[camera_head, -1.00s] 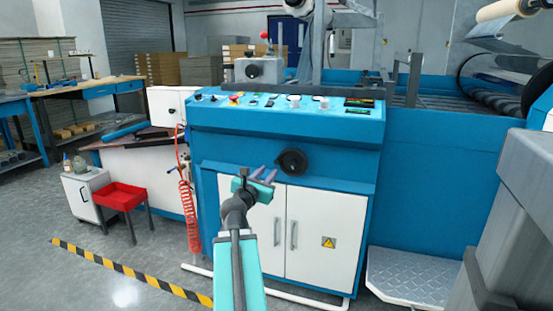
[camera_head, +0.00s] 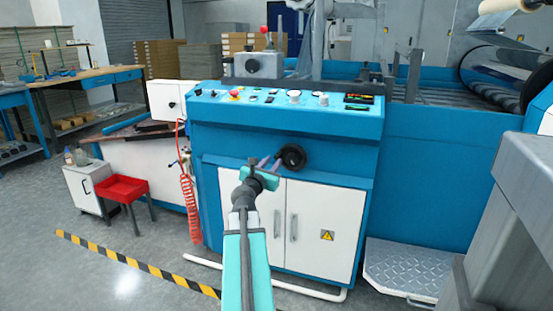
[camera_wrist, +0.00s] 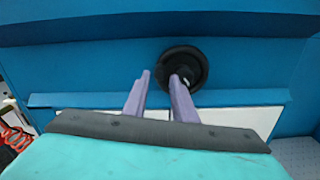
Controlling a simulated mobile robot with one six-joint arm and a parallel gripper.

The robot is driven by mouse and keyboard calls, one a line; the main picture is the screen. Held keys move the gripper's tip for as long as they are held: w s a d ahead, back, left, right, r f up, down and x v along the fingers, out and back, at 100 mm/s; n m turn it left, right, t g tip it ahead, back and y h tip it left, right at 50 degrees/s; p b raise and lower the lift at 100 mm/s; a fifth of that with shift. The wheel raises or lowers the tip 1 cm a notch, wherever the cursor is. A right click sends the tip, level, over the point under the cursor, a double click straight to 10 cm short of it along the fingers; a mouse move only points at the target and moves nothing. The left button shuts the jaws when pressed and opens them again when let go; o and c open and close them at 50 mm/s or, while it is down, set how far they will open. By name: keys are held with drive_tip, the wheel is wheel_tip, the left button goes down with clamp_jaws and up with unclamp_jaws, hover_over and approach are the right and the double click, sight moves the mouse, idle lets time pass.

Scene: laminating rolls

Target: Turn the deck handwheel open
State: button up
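The black handwheel (camera_head: 293,157) is mounted on the blue front of the machine, above the white cabinet doors. It also shows in the wrist view (camera_wrist: 196,62). My gripper (camera_head: 271,161) is just left of the handwheel in the head view, its purple fingers pointing toward the blue panel.
A control panel (camera_head: 290,99) with knobs and buttons lies above the wheel. White cabinet doors (camera_head: 314,230) are below it. A red coiled hose (camera_head: 190,209) hangs at the left. A red stool (camera_head: 122,189) stands farther left, and a metal step plate (camera_head: 408,268) lies at the right.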

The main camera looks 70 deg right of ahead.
sight(276, 157)
drive_tip(key=shift+w+d+b, duration=0.15)
drive_tip(key=shift+d+b, duration=0.35)
drive_tip(key=shift+d, duration=2.25)
drive_tip(key=shift+c, duration=0.3)
clamp_jaws()
drive_tip(key=shift+a, duration=0.15)
